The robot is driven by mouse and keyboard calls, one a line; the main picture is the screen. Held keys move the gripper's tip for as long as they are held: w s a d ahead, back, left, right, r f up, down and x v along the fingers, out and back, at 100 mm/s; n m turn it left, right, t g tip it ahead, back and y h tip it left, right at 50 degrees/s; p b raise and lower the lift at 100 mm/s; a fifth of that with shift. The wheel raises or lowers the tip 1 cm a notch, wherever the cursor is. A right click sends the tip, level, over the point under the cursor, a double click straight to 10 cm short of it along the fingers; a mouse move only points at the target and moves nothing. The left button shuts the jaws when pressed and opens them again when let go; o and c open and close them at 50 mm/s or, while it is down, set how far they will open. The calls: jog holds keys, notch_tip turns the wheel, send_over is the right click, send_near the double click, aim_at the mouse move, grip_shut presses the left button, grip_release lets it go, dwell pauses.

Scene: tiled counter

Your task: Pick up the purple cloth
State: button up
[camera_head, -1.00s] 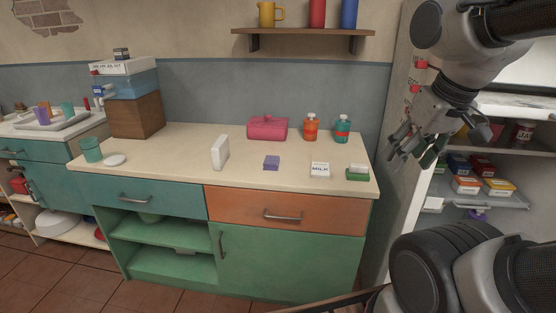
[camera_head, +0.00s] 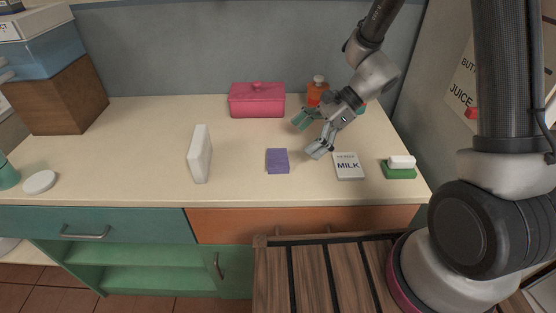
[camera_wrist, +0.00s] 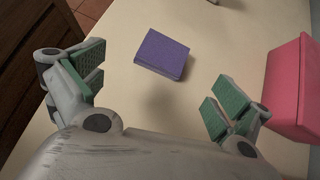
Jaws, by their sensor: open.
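The purple cloth (camera_head: 277,161) is a small folded block lying flat on the counter, left of the milk carton. It also shows in the wrist view (camera_wrist: 162,54), beyond and between my spread fingers. My gripper (camera_head: 309,136) is open and empty. It hangs above the counter, to the right of the cloth and a little farther back in the head view. In the wrist view, green-padded fingers (camera_wrist: 155,88) stand wide apart and do not touch the cloth.
A flat milk carton (camera_head: 348,166) and a green-and-white sponge (camera_head: 399,167) lie to the right. A white upright block (camera_head: 200,154) stands left. A pink box (camera_head: 257,100) and an orange bottle (camera_head: 317,91) are behind. The counter around the cloth is clear.

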aim_at(278, 157)
jog(key=x, duration=0.8)
jog(key=shift+w+a+r, duration=0.15)
jog(key=shift+a, duration=0.15)
jog(key=c, duration=1.1)
